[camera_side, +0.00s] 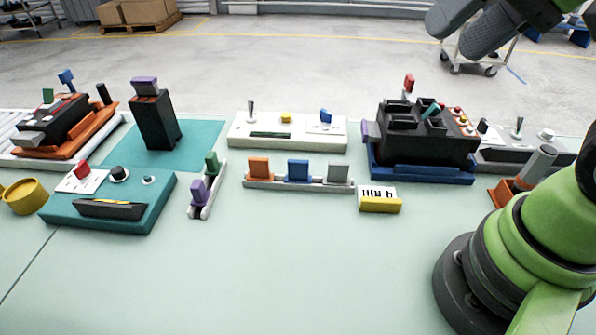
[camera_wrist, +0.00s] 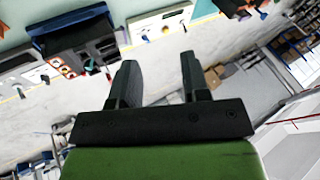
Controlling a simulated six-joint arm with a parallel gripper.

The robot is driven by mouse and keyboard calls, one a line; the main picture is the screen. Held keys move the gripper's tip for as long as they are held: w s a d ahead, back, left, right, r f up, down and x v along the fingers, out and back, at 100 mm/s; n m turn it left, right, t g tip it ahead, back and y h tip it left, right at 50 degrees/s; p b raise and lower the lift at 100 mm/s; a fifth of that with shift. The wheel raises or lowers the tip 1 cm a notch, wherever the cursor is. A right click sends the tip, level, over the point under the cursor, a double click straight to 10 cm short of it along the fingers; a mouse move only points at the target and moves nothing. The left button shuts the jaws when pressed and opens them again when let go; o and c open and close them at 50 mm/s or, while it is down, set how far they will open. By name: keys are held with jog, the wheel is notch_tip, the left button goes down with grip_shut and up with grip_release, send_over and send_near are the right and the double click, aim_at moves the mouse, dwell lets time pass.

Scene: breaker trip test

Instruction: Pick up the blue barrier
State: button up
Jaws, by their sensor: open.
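The blue barrier (camera_side: 298,170) is a small upright block in the middle of a low light-grey rack (camera_side: 262,184). An orange block (camera_side: 259,167) stands to its left and a grey block (camera_side: 338,172) to its right. My gripper (camera_side: 458,30) is high at the top right of the side view, far above and apart from the rack. In the wrist view its two dark fingers (camera_wrist: 160,78) are spread with nothing between them. I cannot make out the blue barrier in the wrist view.
A black device on a blue base (camera_side: 420,172) stands right of the rack, with a yellow-edged label block (camera_side: 380,205) in front of it. A white panel with a lever (camera_side: 287,146) is behind the rack. A small holder with purple and green pieces (camera_side: 205,190) stands left. The table front is clear.

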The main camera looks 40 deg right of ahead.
jog(key=w+a+f+m+g, duration=0.1)
jog(key=w+f+m+g, duration=0.15)
jog(key=w+m, duration=0.5)
jog(key=m+g+h, duration=0.2)
jog(key=m+g, duration=0.2)
jog(key=m, duration=0.7)
send_near(298, 161)
jog(key=shift+m, duration=0.85)
jog(key=f, duration=0.6)
jog(key=shift+s+a+f, duration=0.2)
jog(key=shift+f, duration=0.2)
jog(key=shift+w+d+f, duration=0.1)
jog(key=shift+f, duration=1.25)
jog(key=shift+w+d+f, duration=0.1)
jog(key=shift+f, duration=1.25)
grip_shut()
